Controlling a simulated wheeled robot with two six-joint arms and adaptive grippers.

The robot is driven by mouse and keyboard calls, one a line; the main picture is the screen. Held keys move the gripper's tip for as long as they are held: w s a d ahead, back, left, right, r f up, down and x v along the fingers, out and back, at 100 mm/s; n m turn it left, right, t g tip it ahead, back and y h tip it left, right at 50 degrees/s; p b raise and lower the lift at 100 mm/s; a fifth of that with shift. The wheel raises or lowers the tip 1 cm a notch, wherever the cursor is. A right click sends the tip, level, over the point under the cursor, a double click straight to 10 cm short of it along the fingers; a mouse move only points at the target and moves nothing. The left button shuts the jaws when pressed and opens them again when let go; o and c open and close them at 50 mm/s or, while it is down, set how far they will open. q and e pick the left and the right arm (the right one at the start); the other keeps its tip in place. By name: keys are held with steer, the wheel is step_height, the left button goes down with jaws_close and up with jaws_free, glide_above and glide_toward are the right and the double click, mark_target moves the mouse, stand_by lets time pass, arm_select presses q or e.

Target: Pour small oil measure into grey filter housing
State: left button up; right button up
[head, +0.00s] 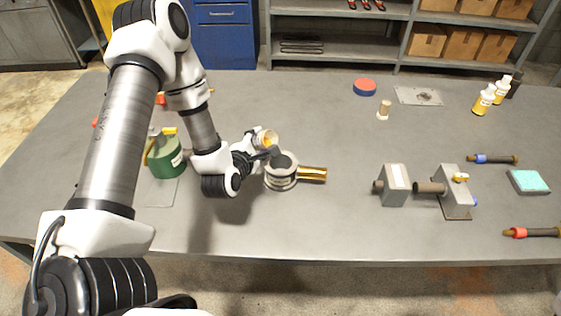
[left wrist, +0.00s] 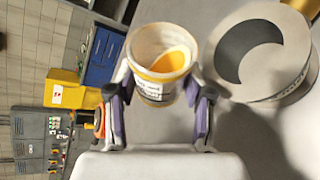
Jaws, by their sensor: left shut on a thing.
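My left gripper (head: 264,154) is shut on the small oil measure (head: 266,138), a pale cup with a printed label. In the left wrist view the measure (left wrist: 160,62) sits between the fingers (left wrist: 160,95), and yellow oil shows inside it. In the head view the measure is tilted, just above and beside the grey filter housing (head: 281,178). The housing is a round open cup with a brass-coloured stub on its right. It also shows in the left wrist view (left wrist: 291,82), right of the measure, its inside dark grey. My right gripper is not in view.
A green can (head: 165,160) stands left of my left gripper. Grey block fittings (head: 396,185) stand to the right on the grey table (head: 320,230). A red and blue puck (head: 364,87), a small pale-topped post (head: 383,110) and yellow bottles (head: 484,99) stand further back.

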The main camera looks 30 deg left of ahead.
arm_select(q)
steer(key=shift+w+a, duration=0.1)
steer(key=shift+w, duration=0.25)
steer(key=shift+s+r+m, duration=0.15)
steer(key=shift+s+m, duration=0.15)
steer(key=shift+s, duration=0.05)
steer(key=shift+w+y+p, duration=0.3)
steer(key=shift+w+p, duration=0.05)
steer(key=shift+p, duration=0.05)
steer(key=shift+s+r+m, duration=0.15)
steer(key=shift+s+m, duration=0.15)
steer(key=shift+s, duration=0.05)
steer(key=shift+w, duration=0.35)
steer(key=shift+s+r, duration=0.1)
steer(key=shift+s, duration=0.25)
steer(key=shift+w+m+y+p, duration=0.3)
steer(key=shift+w, duration=0.1)
steer(key=shift+s, duration=0.1)
